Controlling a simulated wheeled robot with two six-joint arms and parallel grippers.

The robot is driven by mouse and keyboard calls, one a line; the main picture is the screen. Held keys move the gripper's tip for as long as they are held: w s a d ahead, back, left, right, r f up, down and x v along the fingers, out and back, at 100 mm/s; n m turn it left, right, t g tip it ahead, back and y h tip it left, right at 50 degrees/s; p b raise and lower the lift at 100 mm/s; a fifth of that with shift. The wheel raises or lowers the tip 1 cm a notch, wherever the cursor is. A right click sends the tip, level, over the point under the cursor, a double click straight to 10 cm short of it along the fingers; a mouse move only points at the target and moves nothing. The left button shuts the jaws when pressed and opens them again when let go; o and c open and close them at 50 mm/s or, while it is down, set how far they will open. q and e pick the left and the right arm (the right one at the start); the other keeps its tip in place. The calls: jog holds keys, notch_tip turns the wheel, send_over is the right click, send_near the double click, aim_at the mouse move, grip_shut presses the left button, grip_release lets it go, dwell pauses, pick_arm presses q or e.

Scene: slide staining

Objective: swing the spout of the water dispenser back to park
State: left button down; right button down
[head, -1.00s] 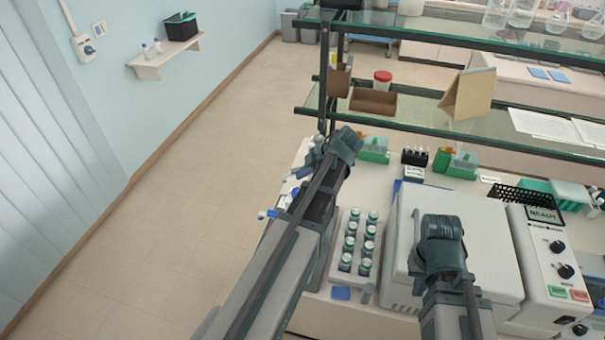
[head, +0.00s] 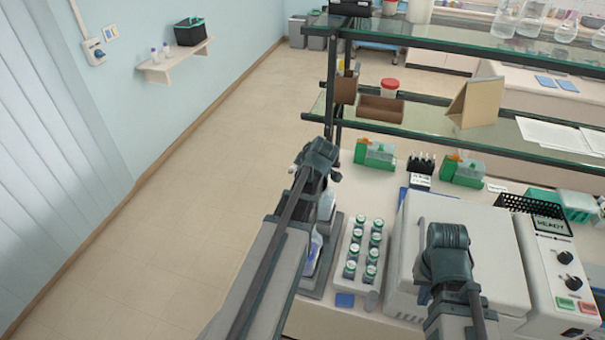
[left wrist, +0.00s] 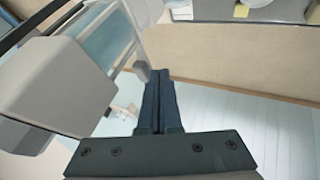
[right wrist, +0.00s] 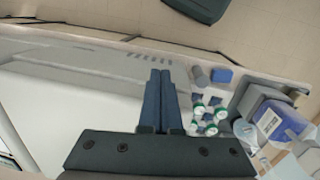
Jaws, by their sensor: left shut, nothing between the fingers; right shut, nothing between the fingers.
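My left gripper (left wrist: 160,75) is shut and empty in the left wrist view. In the head view its fingers are hidden behind my left wrist. A grey stand with clear and blue parts (head: 327,205), perhaps the water dispenser, stands just right of and behind my left arm, mostly covered by it. I cannot make out its spout or which way it points. A grey unit with a blue panel (right wrist: 270,120) in the right wrist view may be the same thing. My right gripper (right wrist: 160,76) is shut and empty, above the white machine (head: 480,250).
A rack of green-and-white capped vials (head: 363,250) stands between the stand and the white machine. A blue square (head: 345,300) lies at the bench's front. Green boxes (head: 375,154) stand at the back, under glass shelves (head: 460,140). Left of the bench is open floor.

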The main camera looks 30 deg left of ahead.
pick_arm(q)
jog(key=shift+w+a+m, duration=0.15)
jog(key=shift+w+m, duration=0.05)
jog(key=shift+m, duration=0.2)
dwell(0.5)
jog(key=shift+s+d, duration=0.2)
jog(key=shift+d, duration=0.6)
